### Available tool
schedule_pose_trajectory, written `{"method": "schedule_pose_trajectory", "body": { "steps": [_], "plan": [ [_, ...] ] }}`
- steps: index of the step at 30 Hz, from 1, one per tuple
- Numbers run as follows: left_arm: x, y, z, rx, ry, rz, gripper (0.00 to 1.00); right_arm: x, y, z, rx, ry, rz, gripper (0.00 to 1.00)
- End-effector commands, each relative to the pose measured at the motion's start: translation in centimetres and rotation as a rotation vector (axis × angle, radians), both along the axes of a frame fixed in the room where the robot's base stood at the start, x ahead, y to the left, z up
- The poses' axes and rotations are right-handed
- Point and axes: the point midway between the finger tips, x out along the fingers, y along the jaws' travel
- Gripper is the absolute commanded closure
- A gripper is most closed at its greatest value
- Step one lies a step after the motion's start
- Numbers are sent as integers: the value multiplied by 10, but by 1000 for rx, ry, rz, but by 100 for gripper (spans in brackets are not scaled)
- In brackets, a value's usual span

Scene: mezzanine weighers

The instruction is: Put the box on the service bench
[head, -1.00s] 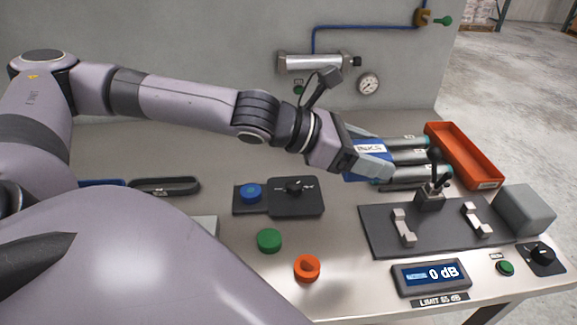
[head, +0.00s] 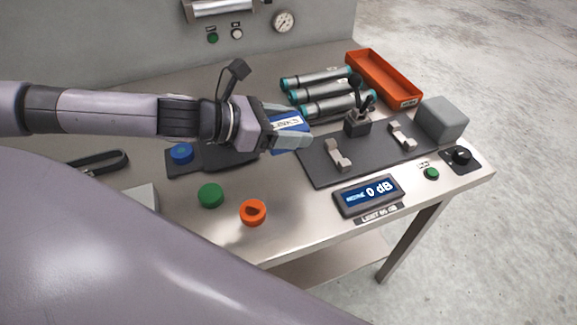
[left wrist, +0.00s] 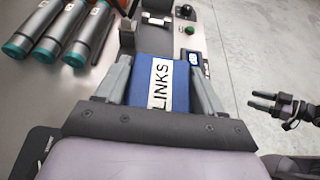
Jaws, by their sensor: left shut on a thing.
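The box (head: 290,120) is blue with a white label; in the left wrist view its label reads "LINKS" (left wrist: 160,85). My left gripper (head: 286,130) is shut on it, one finger on each side. It holds the box over the metal bench (head: 295,205), near the left edge of the dark fixture plate. I cannot tell how high above the surface it is. My right gripper (left wrist: 263,101) shows at the right of the left wrist view, over the floor, with its fingers apart and nothing between them.
On the bench are grey tubes (head: 318,78), an orange tray (head: 385,80), a grey block (head: 441,119), the fixture plate (head: 320,172) with clamps, and a dB display (head: 368,195). A green cap (head: 210,195) and orange ring (head: 252,212) sit in front. Bare metal lies around them.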

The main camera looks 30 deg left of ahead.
Motion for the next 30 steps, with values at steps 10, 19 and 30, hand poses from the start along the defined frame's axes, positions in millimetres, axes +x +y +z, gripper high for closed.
{"method": "schedule_pose_trajectory", "body": {
  "steps": [10,19,30],
  "plan": [
    [-1,0,-37,-1,3,1,67,0,0,-1,0,-1,0,47],
    [0,0,-77,-1,0,-1,67,0,0,-20,0,-1,0,47],
    [-1,0,-113,-1,1,-1,67,0,0,-34,0,0,0,47]
  ]
}}
